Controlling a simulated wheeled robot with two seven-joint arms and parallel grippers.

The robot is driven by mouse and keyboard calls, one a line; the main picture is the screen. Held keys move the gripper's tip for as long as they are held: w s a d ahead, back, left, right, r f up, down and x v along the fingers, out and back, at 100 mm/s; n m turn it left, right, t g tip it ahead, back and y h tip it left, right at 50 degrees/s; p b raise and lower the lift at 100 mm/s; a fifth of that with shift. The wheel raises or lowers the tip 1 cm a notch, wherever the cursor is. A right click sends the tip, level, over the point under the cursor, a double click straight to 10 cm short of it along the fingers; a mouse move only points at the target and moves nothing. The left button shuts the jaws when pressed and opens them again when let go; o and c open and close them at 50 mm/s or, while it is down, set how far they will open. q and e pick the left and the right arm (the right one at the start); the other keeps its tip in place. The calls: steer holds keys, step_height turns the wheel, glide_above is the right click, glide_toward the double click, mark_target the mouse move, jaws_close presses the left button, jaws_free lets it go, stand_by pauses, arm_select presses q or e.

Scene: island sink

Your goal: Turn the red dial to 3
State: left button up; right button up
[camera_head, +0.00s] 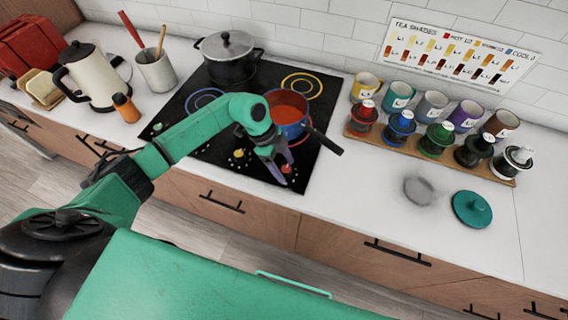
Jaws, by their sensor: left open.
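The red dial (286,169) sits near the front right corner of the black cooktop (222,155). My left gripper (281,170) reaches down over it from the left, open, with its fingertips around or right beside the dial. I cannot tell whether they touch it. The dial's number marks are too small to read. A yellow dial (239,153) lies to the left on the same cooktop. My right gripper is not in view.
A pot of red soup (288,108) stands just behind my gripper, its black handle (325,141) pointing front right. A dark lidded pot (229,58) stands at the back. A teal lid (471,209) and a rack of jars (440,153) are to the right.

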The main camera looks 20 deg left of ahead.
arm_select(q)
steer(key=c, duration=0.4)
steer(key=shift+w, duration=0.15)
jaws_close()
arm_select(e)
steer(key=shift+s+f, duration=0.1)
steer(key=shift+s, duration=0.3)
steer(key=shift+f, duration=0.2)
